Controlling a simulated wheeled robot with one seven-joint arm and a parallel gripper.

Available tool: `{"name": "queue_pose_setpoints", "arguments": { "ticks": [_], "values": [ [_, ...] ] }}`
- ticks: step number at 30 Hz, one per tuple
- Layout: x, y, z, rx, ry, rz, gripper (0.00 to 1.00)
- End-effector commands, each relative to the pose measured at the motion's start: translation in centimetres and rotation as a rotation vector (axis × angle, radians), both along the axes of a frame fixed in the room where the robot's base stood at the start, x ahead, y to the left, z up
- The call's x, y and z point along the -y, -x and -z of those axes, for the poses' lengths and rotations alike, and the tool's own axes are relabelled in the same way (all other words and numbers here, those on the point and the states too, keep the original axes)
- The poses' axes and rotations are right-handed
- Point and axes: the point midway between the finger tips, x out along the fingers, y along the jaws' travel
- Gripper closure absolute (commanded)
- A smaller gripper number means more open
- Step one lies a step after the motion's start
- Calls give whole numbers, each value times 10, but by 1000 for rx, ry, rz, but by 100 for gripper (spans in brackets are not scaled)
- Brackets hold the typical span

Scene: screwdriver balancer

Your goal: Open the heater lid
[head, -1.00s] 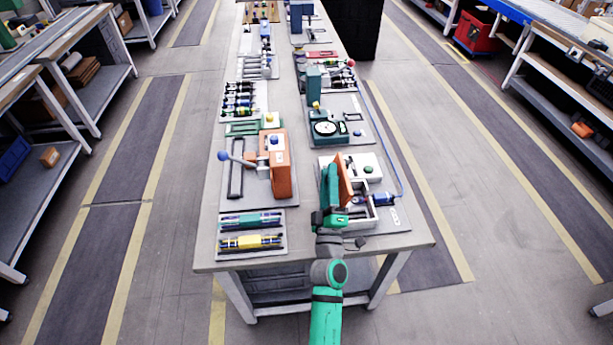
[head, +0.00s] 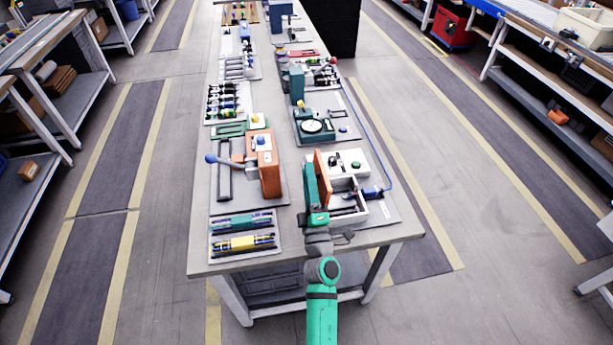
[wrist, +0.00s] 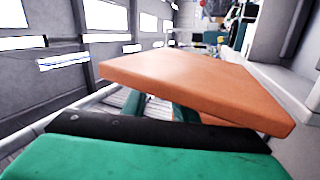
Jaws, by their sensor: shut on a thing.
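The heater is a white box (head: 372,205) at the front right of the table, with an open compartment. Its orange lid (head: 322,172) stands raised and steeply tilted along the left side of the compartment. My green gripper (head: 311,185) is at the left side of the lid. In the wrist view the lid (wrist: 200,85) is a broad orange slab just beyond the green and black gripper parts. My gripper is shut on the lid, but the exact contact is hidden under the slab.
A blue-handled tool (head: 372,192) on a blue cord lies at the compartment's right. An orange block fixture (head: 265,165) with a blue-knobbed lever stands to the left. A tray of yellow and green tools (head: 245,242) lies front left. A green dial device (head: 313,127) stands behind.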

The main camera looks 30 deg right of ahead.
Motion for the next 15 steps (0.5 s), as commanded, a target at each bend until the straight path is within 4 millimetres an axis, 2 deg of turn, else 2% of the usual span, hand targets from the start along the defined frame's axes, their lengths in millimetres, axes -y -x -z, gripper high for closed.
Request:
{"name": "queue_pose_setpoints", "arguments": {
  "ticks": [2, 3, 5, 15],
  "values": [
    [3, 2, 3, -5, -2, 6, 100],
    [3, 2, 3, -5, -2, 6, 72],
    [2, 2, 3, -4, -2, 6, 57],
    [-1, 1, 1, -2, -1, -1, 57]
  ]
}}
